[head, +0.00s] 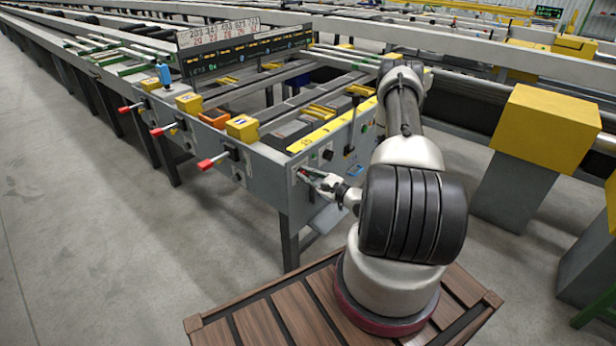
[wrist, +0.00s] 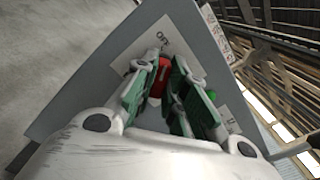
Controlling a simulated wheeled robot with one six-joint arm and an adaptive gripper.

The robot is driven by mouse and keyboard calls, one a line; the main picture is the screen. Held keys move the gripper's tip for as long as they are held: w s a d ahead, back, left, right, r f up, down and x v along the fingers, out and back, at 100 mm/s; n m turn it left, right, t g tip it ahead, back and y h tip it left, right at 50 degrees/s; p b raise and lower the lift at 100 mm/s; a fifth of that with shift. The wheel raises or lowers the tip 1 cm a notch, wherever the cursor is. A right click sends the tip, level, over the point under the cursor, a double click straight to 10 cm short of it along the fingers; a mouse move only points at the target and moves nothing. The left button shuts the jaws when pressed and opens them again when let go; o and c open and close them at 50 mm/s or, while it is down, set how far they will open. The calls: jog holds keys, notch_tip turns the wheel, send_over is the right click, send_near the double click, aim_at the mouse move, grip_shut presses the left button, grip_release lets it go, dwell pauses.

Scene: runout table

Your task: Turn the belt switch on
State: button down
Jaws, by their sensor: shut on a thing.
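The belt switch shows in the wrist view as a red handle (wrist: 159,82) on the grey end panel (wrist: 75,108). My gripper (wrist: 166,70) is shut on this red handle, with a green-padded finger on either side of it. The fingers hide much of the handle. A white plate (wrist: 152,42) with dark lettering lies behind it, too small to read surely. In the head view my gripper (head: 304,174) reaches the left part of the table's end panel (head: 290,204), and the switch there is mostly covered.
A black knob (head: 328,155) and a blue-framed item (head: 355,170) are on the same panel. Red-tipped levers (head: 212,162) stick out along the table's left side. The floor at left is clear.

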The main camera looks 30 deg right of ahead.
jog(key=m, duration=0.4)
jog(key=shift+m, duration=0.3)
jog(key=m, duration=0.3)
jog(key=shift+d+m, duration=0.1)
jog(key=shift+m, duration=0.2)
jog(key=m, duration=0.4)
jog(key=shift+d+m, duration=0.1)
jog(key=shift+m, duration=1.7)
jog(key=c, duration=1.5)
grip_release()
jog(key=shift+o, duration=0.2)
jog(key=v, duration=1.2)
